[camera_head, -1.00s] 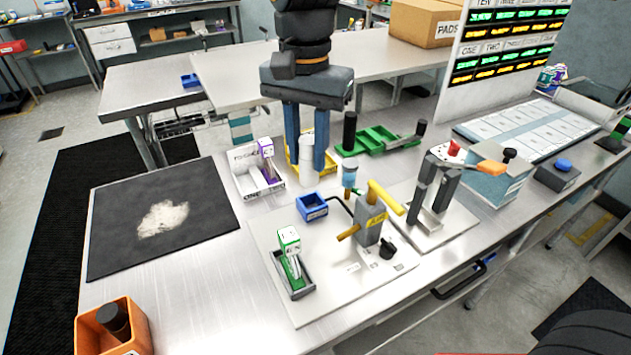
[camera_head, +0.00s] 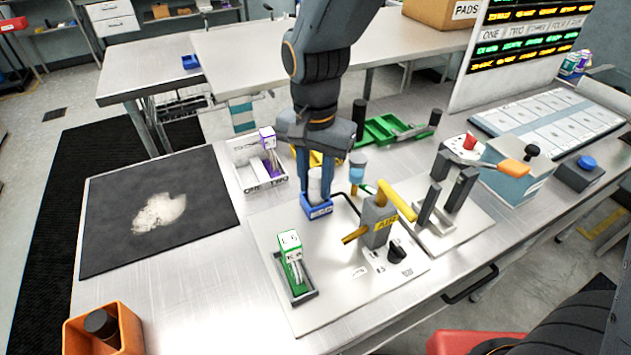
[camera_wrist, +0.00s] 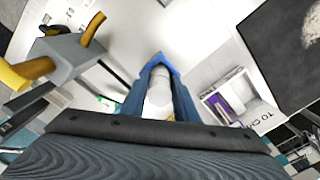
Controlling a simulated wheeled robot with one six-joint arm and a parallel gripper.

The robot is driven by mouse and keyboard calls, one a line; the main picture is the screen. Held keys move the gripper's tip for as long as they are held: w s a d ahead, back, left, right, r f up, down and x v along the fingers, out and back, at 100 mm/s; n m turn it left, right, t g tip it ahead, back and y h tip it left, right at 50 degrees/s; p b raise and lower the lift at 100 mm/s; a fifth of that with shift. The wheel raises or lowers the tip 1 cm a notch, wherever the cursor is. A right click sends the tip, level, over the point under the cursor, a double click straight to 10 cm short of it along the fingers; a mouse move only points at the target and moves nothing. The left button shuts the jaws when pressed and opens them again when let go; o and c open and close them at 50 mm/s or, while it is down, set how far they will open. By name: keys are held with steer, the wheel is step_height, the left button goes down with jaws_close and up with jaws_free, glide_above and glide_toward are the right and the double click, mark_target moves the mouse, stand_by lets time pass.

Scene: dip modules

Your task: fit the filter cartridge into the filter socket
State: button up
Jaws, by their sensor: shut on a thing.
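The filter cartridge is a white cylinder (camera_head: 319,184). It stands upright at the small blue box-shaped socket (camera_head: 317,208), with its lower end inside or right above the opening; I cannot tell how deep. My gripper (camera_head: 318,178) comes down from above and is shut on the cartridge. In the wrist view the cartridge (camera_wrist: 158,92) lies between the two blue fingers, and the blue socket rim (camera_wrist: 160,60) shows just beyond their tips. The cartridge's lower end is hidden.
A fixture with yellow handles (camera_head: 379,222) stands close right of the socket. A green-and-white module (camera_head: 290,255) sits in a grey holder at the front. A white bin with a purple module (camera_head: 268,150) stands left behind. A black mat (camera_head: 158,210) lies left, with bare table between.

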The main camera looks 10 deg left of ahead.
steer(key=shift+f, duration=0.4)
steer(key=shift+f, duration=0.2)
steer(key=o, duration=1.1)
step_height(320, 180, up, 12)
steer(key=shift+r+b, duration=0.15)
steer(key=shift+b, duration=1.05)
steer(key=shift+r, duration=0.1)
